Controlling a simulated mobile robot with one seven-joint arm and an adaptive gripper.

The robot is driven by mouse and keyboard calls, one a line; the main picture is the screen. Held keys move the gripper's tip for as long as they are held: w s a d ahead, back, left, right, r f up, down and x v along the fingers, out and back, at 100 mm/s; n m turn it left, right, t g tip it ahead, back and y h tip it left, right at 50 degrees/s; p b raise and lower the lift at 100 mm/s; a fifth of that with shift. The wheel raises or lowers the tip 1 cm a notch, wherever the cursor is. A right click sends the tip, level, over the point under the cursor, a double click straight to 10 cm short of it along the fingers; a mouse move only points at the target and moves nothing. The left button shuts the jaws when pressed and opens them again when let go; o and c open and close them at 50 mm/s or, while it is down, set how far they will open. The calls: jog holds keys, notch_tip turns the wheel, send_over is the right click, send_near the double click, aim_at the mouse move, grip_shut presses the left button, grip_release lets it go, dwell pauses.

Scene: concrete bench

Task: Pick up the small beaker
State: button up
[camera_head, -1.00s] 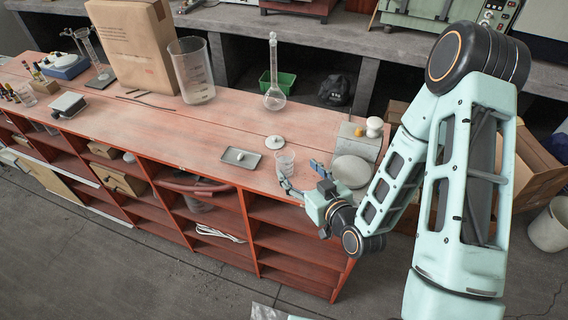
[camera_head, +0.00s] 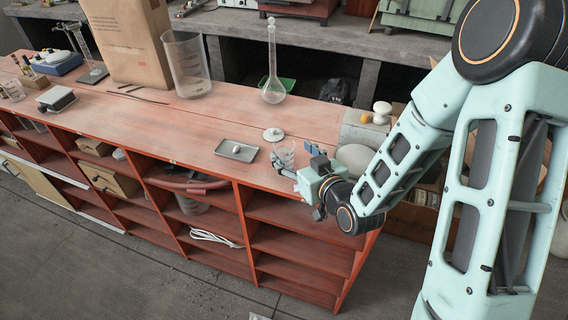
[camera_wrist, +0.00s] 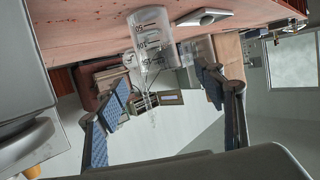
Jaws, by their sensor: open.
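The small beaker (camera_head: 284,154) is clear glass and stands upright on the red bench top near its right end. In the wrist view the small beaker (camera_wrist: 151,38) shows upside down, with dark markings, ahead of the fingers and roughly centred between them. My gripper (camera_head: 296,158) is open at bench height, just right of the beaker, its fingers pointing toward it. In the wrist view my gripper (camera_wrist: 164,85) has its blue-padded fingers spread wide, with nothing held between them. From the head view I cannot tell whether a finger touches the beaker.
A grey device (camera_head: 362,127) sits close to my gripper.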

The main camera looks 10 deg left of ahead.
aim_at(284, 146)
jog(key=shift+w+a+f+b, duration=0.15)
jog(key=shift+w+a+b, duration=0.2)
jog(key=shift+b, duration=0.1)
jog(key=shift+f+p+x, duration=0.1)
jog(key=shift+p+x, duration=0.2)
jog(key=shift+x, duration=1)
jog(key=shift+f+p+x, duration=0.15)
jog(key=shift+p+x, duration=0.1)
jog(key=shift+x, duration=1)
jog(key=shift+d, duration=0.1)
jog(key=shift+c, duration=0.4)
jog(key=c, duration=1.3)
